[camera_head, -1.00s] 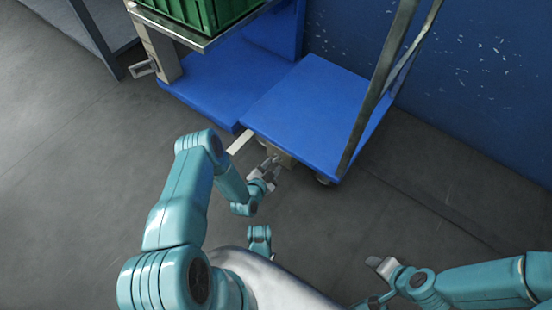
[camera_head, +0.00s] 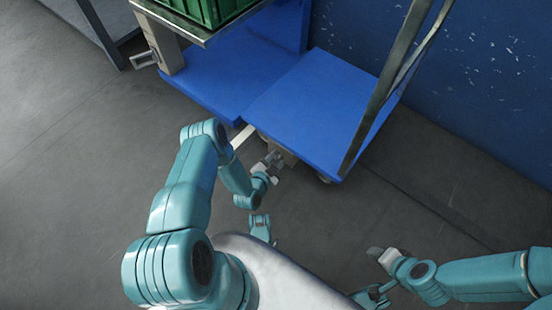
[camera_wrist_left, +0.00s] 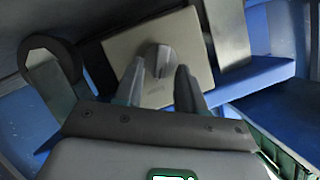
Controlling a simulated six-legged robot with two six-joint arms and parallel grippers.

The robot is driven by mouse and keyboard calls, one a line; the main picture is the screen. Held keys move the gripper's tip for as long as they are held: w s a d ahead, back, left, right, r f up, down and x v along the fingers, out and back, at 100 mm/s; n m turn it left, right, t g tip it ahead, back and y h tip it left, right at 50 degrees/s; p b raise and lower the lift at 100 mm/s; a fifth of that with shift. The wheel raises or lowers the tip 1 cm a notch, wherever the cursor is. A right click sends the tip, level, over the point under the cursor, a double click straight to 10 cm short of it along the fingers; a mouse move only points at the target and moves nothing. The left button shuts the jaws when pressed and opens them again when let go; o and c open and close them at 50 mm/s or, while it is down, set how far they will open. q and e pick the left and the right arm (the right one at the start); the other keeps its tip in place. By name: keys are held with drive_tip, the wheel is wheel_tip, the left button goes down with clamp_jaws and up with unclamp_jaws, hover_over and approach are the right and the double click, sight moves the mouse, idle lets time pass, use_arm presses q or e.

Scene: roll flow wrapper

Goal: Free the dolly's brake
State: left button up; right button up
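The dolly (camera_head: 315,105) is a low blue platform with a grey upright handle frame at its right end. A beige box (camera_head: 287,157) sits under its near edge. In the left wrist view, a beige plate (camera_wrist_left: 185,45) carries a round grey knob (camera_wrist_left: 158,60); it may be the brake control. My left gripper (camera_head: 273,161) is at the box. Its fingers (camera_wrist_left: 158,88) are apart, with the knob between and just beyond their tips; contact cannot be told. My right gripper (camera_head: 380,253) is well away over the floor; its finger gap is unclear.
Left of the dolly stands a unit with a blue base (camera_head: 225,75) and a green crate (camera_head: 205,10) on top. A pale flat bar (camera_head: 243,136) juts from the dolly's left corner. A blue wall (camera_head: 480,80) rises behind. The grey floor in front is open.

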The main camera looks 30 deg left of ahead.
use_arm(q)
clamp_jaws()
drive_tip(key=shift+a+n, duration=0.1)
drive_tip(key=shift+n, duration=0.2)
drive_tip(key=n+h, duration=0.2)
drive_tip(key=a+n+h, duration=0.1)
drive_tip(key=n+h, duration=0.1)
drive_tip(key=n, duration=0.1)
drive_tip(key=a+n+h, duration=0.1)
drive_tip(key=n, duration=0.1)
drive_tip(key=shift+w+h, duration=0.2)
drive_tip(key=shift+h, duration=0.2)
drive_tip(key=shift+n, duration=0.3)
drive_tip(key=shift+r, duration=0.1)
